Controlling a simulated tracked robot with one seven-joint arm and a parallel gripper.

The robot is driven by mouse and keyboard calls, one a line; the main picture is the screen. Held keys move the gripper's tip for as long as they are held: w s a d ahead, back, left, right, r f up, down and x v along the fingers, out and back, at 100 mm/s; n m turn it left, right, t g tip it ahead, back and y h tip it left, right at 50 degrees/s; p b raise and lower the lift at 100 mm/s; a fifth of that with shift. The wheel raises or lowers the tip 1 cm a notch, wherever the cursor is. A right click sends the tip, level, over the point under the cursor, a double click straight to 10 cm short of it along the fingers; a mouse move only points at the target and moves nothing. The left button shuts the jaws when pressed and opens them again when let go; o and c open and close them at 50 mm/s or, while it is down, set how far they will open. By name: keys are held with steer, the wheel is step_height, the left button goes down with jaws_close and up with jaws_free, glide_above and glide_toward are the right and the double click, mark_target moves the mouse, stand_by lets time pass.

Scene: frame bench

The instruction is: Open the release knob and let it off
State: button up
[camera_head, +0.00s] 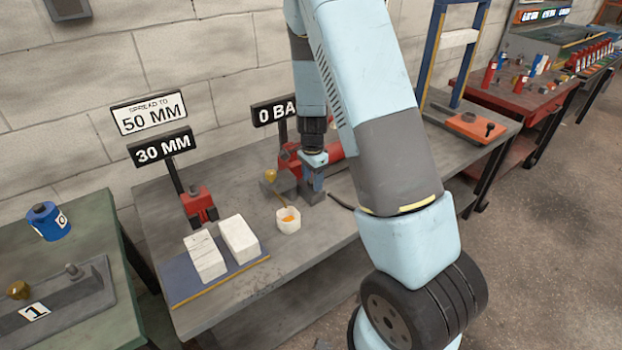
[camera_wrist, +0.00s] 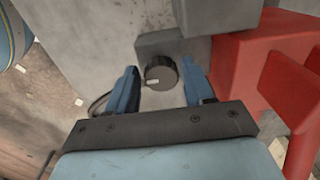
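The release knob (camera_wrist: 161,73) is a round black knob with a white pointer line, on a grey block (camera_wrist: 172,44) in the wrist view. The pointer line points left there. My gripper (camera_wrist: 168,84) has its two blue fingers apart, one on each side of the knob. A gap shows between each finger and the knob. In the head view my gripper (camera_head: 313,182) is down at the grey block beside the red pump (camera_head: 290,158), and the knob is hidden there. A sign reading "0 BA", its right part hidden by my arm, stands behind (camera_head: 275,111).
A red spreader (camera_head: 198,204) stands on the bench (camera_head: 282,262) by signs reading "SPREAD TO 50 MM" (camera_head: 149,112) and "30 MM" (camera_head: 162,147). Two white blocks (camera_head: 222,250) rest on a blue board.

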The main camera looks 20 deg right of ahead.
steer(key=c, duration=0.8)
steer(key=shift+a, duration=0.2)
steer(key=shift+d, duration=0.2)
steer(key=shift+n, duration=0.3)
steer(key=shift+d, duration=0.1)
steer(key=n, duration=0.7)
steer(key=shift+s+d, duration=0.1)
steer(key=shift+d, duration=0.1)
steer(key=n, duration=0.3)
steer(key=shift+n, duration=2.1)
